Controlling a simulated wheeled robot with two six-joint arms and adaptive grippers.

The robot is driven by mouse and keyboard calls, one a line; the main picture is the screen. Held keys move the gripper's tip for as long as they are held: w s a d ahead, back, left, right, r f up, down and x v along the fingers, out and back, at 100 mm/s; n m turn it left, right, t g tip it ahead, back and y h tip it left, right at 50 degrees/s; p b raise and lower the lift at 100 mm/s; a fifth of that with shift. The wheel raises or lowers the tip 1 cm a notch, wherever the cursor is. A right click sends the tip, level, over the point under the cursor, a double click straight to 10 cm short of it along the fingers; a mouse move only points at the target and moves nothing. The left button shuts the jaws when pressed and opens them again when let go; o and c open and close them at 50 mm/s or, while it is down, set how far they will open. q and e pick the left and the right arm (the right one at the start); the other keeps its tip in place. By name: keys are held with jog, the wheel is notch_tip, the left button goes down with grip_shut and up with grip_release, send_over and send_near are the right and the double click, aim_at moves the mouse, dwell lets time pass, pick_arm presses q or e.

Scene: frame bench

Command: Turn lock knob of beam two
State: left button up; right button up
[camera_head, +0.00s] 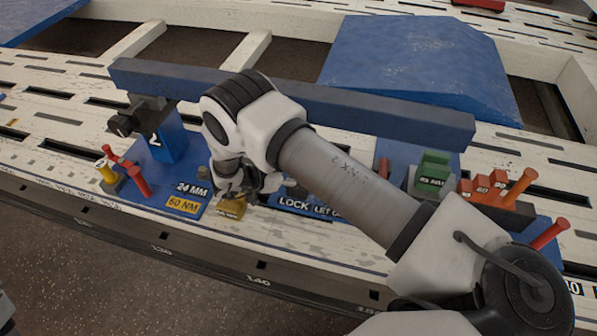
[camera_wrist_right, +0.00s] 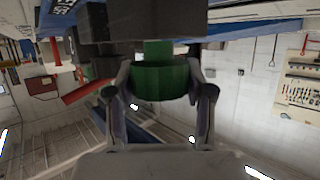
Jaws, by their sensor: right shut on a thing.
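The long grey-blue beam (camera_head: 330,104) lies across the bench in the head view. A blue post (camera_head: 170,143) marked 2 stands under its left part. My right gripper (camera_head: 240,182) is low in front of the beam, right of this post and above the bench. In the right wrist view, its two fingers are shut on a green round knob (camera_wrist_right: 160,82), one on each side. The knob is hidden behind the gripper in the head view, and its turn angle cannot be told. A LOCK label (camera_head: 293,203) is just right of the gripper.
A blue cover (camera_head: 420,65) lies behind the beam.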

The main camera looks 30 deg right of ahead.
jog(key=o, duration=1.2)
jog(key=v, duration=0.7)
jog(key=shift+a+r, duration=0.1)
jog(key=shift+a, duration=0.1)
